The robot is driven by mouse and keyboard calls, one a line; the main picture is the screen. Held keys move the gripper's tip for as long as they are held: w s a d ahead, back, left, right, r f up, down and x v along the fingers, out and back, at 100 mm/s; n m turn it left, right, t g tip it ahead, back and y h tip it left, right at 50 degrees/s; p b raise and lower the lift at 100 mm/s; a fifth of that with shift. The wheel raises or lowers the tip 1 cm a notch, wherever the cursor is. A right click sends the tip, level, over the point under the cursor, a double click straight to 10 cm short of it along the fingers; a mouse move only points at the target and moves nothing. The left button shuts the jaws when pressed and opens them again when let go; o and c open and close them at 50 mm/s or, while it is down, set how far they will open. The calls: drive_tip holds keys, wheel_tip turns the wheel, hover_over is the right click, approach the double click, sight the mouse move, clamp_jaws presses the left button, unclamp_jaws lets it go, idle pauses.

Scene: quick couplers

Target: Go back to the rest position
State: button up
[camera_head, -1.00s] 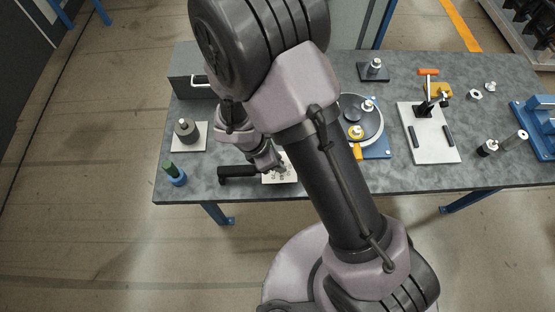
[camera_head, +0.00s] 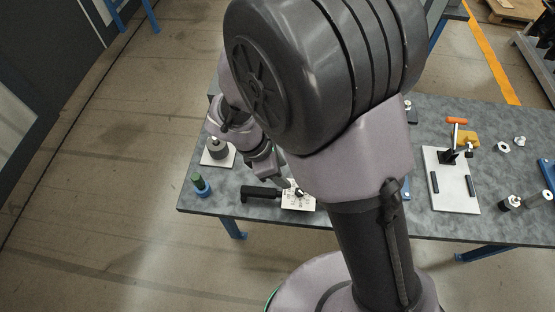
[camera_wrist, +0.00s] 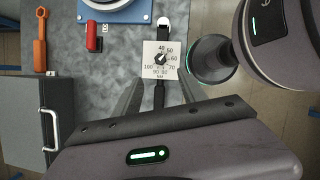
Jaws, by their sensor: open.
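My gripper (camera_wrist: 162,82) is open, its two fingers pointing toward the table, with nothing between them that I can see being held. In the wrist view a square white plate with a numbered dial (camera_wrist: 160,60) lies beyond the fingertips; I cannot tell the exact gap. In the head view my arm is folded over the table, and my gripper (camera_head: 284,182) shows only partly, just above and left of the dial plate (camera_head: 299,196). A black handle (camera_head: 261,192) extends left from that plate.
A blue-green cylinder (camera_head: 201,185) and a grey cylinder on a white plate (camera_head: 217,150) stand left. A white plate with a clamp (camera_head: 452,195) is at right. The wrist view shows a grey box (camera_wrist: 22,135), an orange tool (camera_wrist: 40,45) and a red piece (camera_wrist: 92,36).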

drive_tip(key=v, duration=0.3)
idle(0.4)
drive_tip(key=s+d+r+m+t+y+b, duration=0.1)
drive_tip(key=s+d+m+t+y+b, duration=0.1)
drive_tip(key=s+d+m+b, duration=0.3)
drive_tip(key=s+d+r+m+t+y+b, duration=0.1)
drive_tip(key=s+d+m+y+b, duration=0.3)
drive_tip(key=m, duration=1.6)
drive_tip(key=s+d+t+b, duration=0.1)
drive_tip(key=d+b, duration=0.3)
drive_tip(key=b, duration=0.4)
drive_tip(key=shift+d+r+t+b, duration=0.2)
drive_tip(key=shift+r+t+b, duration=0.1)
drive_tip(key=shift+r+b, duration=0.1)
